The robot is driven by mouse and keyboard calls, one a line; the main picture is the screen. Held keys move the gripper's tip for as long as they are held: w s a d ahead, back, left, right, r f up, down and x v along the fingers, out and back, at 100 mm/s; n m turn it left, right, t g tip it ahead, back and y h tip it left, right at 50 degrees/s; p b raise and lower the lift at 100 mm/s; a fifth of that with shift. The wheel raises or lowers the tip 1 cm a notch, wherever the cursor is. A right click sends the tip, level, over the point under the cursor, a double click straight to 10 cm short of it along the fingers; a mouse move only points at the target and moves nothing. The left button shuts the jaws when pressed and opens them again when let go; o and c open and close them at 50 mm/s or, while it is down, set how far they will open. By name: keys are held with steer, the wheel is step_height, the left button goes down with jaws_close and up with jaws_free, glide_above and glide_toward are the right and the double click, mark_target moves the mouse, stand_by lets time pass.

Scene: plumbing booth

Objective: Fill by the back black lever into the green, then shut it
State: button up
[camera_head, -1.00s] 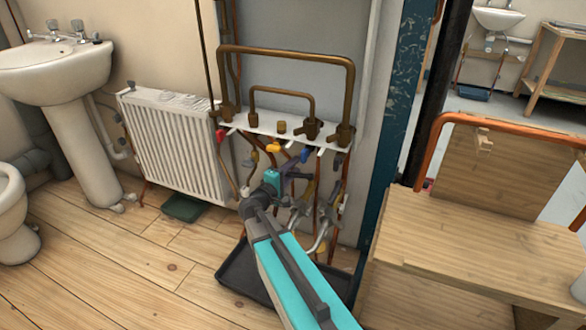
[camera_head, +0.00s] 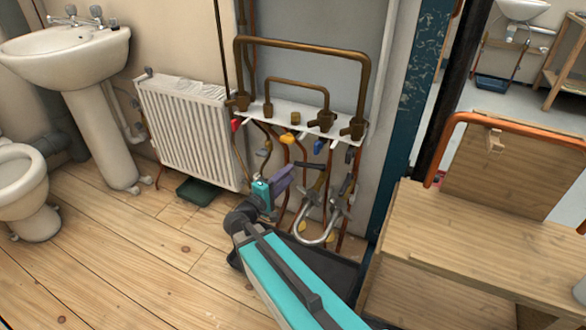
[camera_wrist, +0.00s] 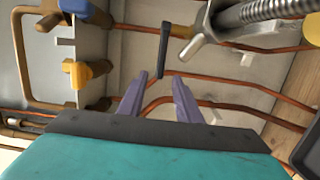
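My gripper (camera_head: 283,180) is in front of the pipework below the white manifold shelf. Its two purple fingers are open and empty in the wrist view (camera_wrist: 160,80). A black lever (camera_wrist: 164,48) stands just beyond the fingertips, in line with the gap between them; no contact shows. In the head view, a dark lever (camera_head: 312,165) shows right of the fingers, and another (camera_head: 346,184) further right. I cannot tell which is the back one. A braided filling hose (camera_head: 322,238) hangs in a loop below. No gauge or green zone can be made out.
Red (camera_head: 236,124), yellow (camera_head: 287,139) and blue (camera_head: 318,146) levers hang under the white shelf (camera_head: 280,122). A black tray (camera_head: 335,270) lies below. A radiator (camera_head: 188,130) stands left and a wooden bench (camera_head: 490,235) right.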

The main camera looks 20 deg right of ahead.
steer(key=shift+v, duration=0.8)
steer(key=s+a+f+m+g+y, duration=0.1)
steer(key=s+a+f+g+y, duration=0.2)
steer(key=s+f, duration=0.7)
steer(key=s+a+f+m+g+y+p, duration=0.1)
steer(key=s+a+f+g+y, duration=0.3)
steer(key=s+f, duration=0.6)
steer(key=s+a+f+m+g+y, duration=0.3)
steer(key=s+f+g+y, duration=0.2)
steer(key=s+f, duration=0.5)
steer(key=shift+s+a+f+g+y, duration=0.1)
steer(key=shift+s+a+f+y, duration=0.05)
steer(key=shift+f, duration=0.9)
steer(key=shift+s+a+f+g+y, duration=0.1)
steer(key=shift+f+y, duration=0.1)
steer(key=shift+f, duration=0.85)
steer(key=shift+s+a+f+g+y, duration=0.1)
steer(key=shift+s+a+f+y, duration=0.05)
steer(key=shift+f, duration=0.9)
steer(key=s+a+f+y, duration=0.1)
steer(key=s, duration=0.1)
steer(key=s+a+f+m+g+y, duration=0.1)
steer(key=s+a, duration=0.1)
steer(key=s+a+f+y, duration=0.1)
steer(key=s+a+f, duration=0.1)
steer(key=shift+s+a+m+y+b, duration=0.15)
steer(key=shift+s+m+y+b, duration=0.15)
steer(key=shift+b, duration=0.05)
steer(key=shift+s+a, duration=0.2)
steer(key=shift+a, duration=0.1)
